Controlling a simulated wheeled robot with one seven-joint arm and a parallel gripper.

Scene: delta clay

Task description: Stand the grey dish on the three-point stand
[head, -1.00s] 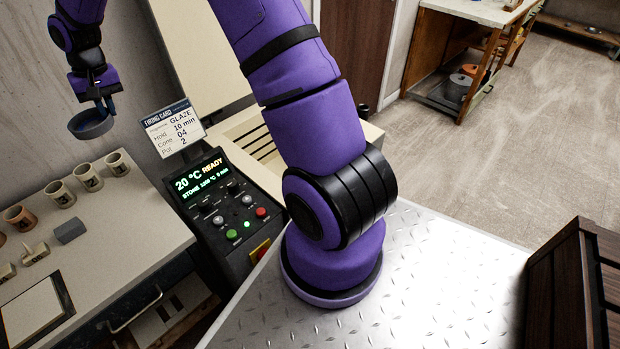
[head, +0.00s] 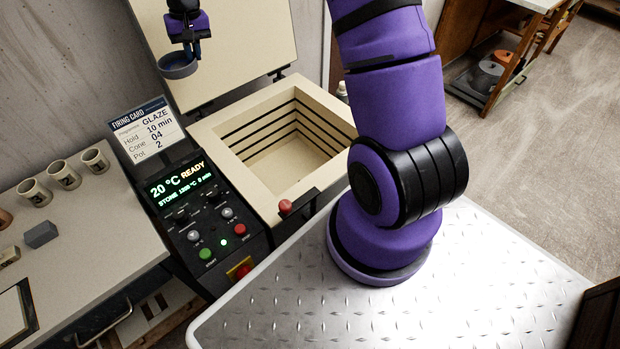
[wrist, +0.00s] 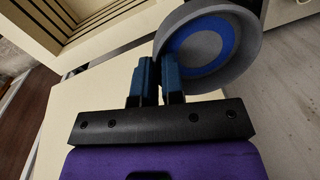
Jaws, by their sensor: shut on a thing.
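The grey dish (head: 176,67) hangs in my gripper (head: 190,47) at the upper left of the head view, in front of the raised kiln lid. In the wrist view the dish (wrist: 245,62) shows its bowl side, with a blue ring inside. My gripper (wrist: 159,75) is shut on the dish's rim there, its two blue fingers close together. I cannot make out the three-point stand for certain. A small beige piece (head: 8,257), cut by the left edge, lies on the bench and is too partial to identify.
The kiln (head: 222,160) is open, with grooved walls and a bare-looking floor. Its control panel (head: 190,212) and firing card (head: 148,128) stand left of it. Several mugs (head: 64,175) and a grey block (head: 40,234) stand on the bench (head: 105,225).

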